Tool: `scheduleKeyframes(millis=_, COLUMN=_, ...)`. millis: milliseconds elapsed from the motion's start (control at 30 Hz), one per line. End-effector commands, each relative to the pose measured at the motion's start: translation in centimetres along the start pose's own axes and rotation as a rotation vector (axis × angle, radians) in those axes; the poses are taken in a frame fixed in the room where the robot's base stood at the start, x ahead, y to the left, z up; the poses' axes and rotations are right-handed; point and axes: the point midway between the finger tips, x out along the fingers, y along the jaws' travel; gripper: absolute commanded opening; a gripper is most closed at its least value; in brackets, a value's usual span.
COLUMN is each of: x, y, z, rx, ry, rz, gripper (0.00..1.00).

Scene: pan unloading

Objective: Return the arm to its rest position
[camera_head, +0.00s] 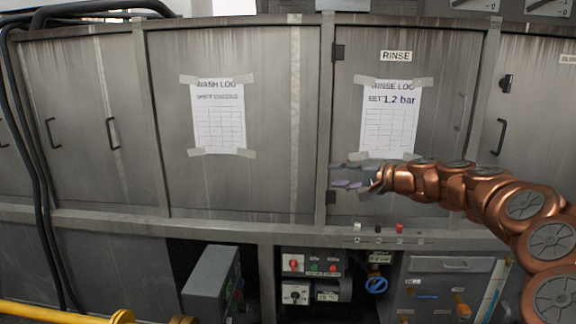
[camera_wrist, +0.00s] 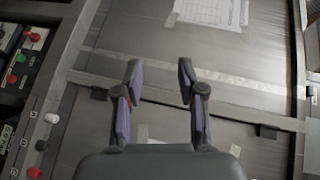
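My copper-coloured arm (camera_head: 480,185) reaches in from the right in the head view and points left across the rinse door. My gripper (camera_head: 350,177) is at its end, in front of the lower part of the door labelled RINSE (camera_head: 440,130). In the wrist view my gripper (camera_wrist: 158,82) has its two purple-padded fingers spread apart, with nothing between them. The grey cabinet front shows behind the fingers.
A wash log sheet (camera_head: 219,118) and a rinse log sheet (camera_head: 391,120) are taped to the doors. Below are a control panel (camera_head: 313,265), a blue valve wheel (camera_head: 376,285) and a grey box (camera_head: 212,283). A yellow rail (camera_head: 60,315) runs at lower left.

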Motion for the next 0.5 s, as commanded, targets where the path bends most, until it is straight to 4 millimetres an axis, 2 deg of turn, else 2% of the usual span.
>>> scheduleKeyframes(millis=33, x=0.2, y=-0.6, z=3.1, rx=-0.033, ry=-0.059, rz=0.029, gripper=0.4)
scheduleKeyframes(millis=100, x=0.4, y=-0.7, z=7.5, rx=-0.076, ry=-0.141, rz=0.078, gripper=0.4)
scheduleKeyframes(millis=233, x=-0.3, y=0.4, z=14.8, rx=-0.157, ry=-0.274, rz=0.186, gripper=0.4)
scheduleKeyframes(millis=367, x=-2.1, y=2.7, z=21.5, rx=-0.232, ry=-0.395, rz=0.314, gripper=0.4)
scheduleKeyframes(millis=500, x=-5.4, y=6.4, z=27.3, rx=-0.303, ry=-0.501, rz=0.472, gripper=0.4)
